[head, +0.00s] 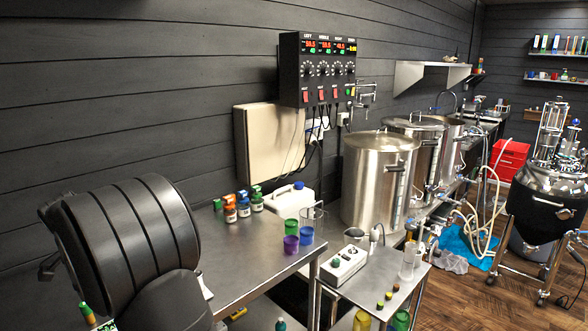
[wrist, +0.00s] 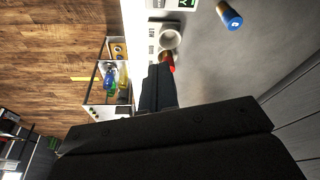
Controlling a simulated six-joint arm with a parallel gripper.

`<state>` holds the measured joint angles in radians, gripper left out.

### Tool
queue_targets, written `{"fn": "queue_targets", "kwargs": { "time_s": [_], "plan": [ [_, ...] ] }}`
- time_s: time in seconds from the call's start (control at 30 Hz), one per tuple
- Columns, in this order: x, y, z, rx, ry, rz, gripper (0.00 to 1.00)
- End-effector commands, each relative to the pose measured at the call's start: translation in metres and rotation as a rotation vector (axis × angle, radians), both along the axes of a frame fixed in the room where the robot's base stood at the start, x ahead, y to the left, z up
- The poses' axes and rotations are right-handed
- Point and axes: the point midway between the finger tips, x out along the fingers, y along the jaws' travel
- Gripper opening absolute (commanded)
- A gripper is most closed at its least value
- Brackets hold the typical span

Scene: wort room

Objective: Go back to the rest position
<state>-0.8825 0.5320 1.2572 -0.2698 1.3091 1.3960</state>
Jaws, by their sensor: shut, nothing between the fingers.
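My gripper (wrist: 158,72) shows in the wrist view as dark fingers reaching up from a wide black body. The fingers are together with nothing held between them. A small red thing (wrist: 167,61) shows right by the fingertips, and a white cup-like ring (wrist: 170,39) is just beyond; I cannot tell whether the fingers touch either. In the head view the gripper is not visible; a large black rounded part at the lower left, which looks like my arm, covers that side of the steel table (head: 262,262).
A control box (head: 318,70) hangs above. Steel kettles (head: 378,180) stand right; a cart (head: 375,285) holds a white device (head: 344,264).

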Motion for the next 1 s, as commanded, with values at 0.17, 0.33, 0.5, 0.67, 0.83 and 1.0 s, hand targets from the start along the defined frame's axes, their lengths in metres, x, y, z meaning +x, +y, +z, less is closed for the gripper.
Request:
{"fn": "queue_targets", "kwargs": {
  "time_s": [0.17,0.33,0.5,0.67,0.83,1.0],
  "plan": [
    [-0.001,0.005,0.014,0.083,0.093,-0.166,0.0],
    [-0.003,0.011,0.03,0.154,0.19,-0.31,0.0],
    [-0.006,0.012,0.003,0.162,0.215,-0.338,0.0],
    [-0.006,0.012,-0.029,0.162,0.214,-0.336,0.0],
    [-0.006,0.012,-0.064,0.162,0.214,-0.335,0.0],
    [-0.005,0.013,-0.035,0.169,0.209,-0.334,0.0]
  ]
}}
